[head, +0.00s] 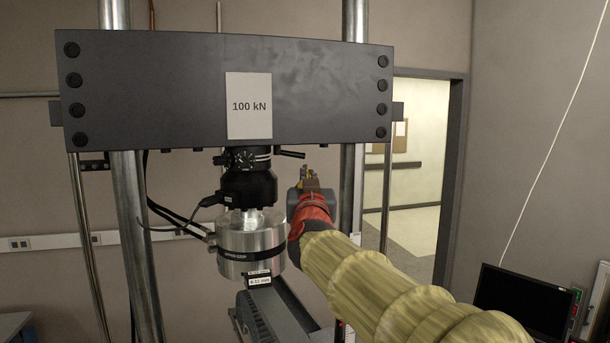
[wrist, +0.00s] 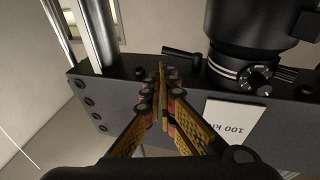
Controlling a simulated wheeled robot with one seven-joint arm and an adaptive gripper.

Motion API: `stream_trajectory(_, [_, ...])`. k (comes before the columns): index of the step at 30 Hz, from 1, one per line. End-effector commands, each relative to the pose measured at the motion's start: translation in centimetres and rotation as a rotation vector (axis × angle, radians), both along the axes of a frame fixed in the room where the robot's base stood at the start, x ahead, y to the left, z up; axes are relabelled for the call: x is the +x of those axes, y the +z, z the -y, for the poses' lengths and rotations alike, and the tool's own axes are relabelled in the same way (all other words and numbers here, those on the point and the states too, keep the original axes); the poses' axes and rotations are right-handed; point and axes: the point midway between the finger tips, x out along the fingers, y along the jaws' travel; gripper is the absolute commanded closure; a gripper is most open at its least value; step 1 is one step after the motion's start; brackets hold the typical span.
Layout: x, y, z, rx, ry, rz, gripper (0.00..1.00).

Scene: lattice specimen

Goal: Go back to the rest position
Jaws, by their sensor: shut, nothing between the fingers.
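My gripper (head: 309,178) shows in the head view at the end of my sleeved arm, just right of the black grip fitting (head: 248,185) under the crosshead. In the wrist view my gripper (wrist: 161,75) has its two yellow-and-black fingers together at the tips, with nothing between them. The crosshead (head: 320,90) is a dark beam with a "100 kN" label (head: 249,105); it also shows upside down in the wrist view (wrist: 90,90). A silver cylinder (head: 250,242) hangs below the black fitting. My gripper appears apart from both.
Steel columns (head: 132,200) stand at the left and right of the machine. A small handle (head: 292,154) sticks out from the fitting near my gripper. Black cables (head: 165,212) hang at the left. A doorway (head: 415,160) and a monitor (head: 522,303) are at the right.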

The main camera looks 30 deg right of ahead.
Motion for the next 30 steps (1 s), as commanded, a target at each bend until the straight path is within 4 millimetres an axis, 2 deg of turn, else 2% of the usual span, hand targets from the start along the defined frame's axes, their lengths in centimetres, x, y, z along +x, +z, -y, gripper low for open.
stream_trajectory(3, [-0.7, -0.2, -0.3, 0.001, 0.000, -0.001, 1.00])
stream_trajectory(10, [-0.9, -0.3, -0.5, 0.001, 0.004, -0.003, 1.00])
stream_trajectory(14, [-1.0, -1.6, -2.7, 0.013, 0.072, -0.042, 1.00])
stream_trajectory(17, [-1.6, -4.4, -6.8, 0.040, 0.192, -0.125, 1.00])
stream_trajectory(20, [-3.2, -8.8, -11.6, 0.081, 0.325, -0.251, 1.00])
stream_trajectory(24, [-7.2, -15.8, -17.1, 0.143, 0.463, -0.454, 1.00])
stream_trajectory(26, [-9.4, -19.0, -18.9, 0.171, 0.503, -0.545, 1.00])
stream_trajectory(30, [-15.4, -25.9, -21.7, 0.230, 0.553, -0.762, 1.00])
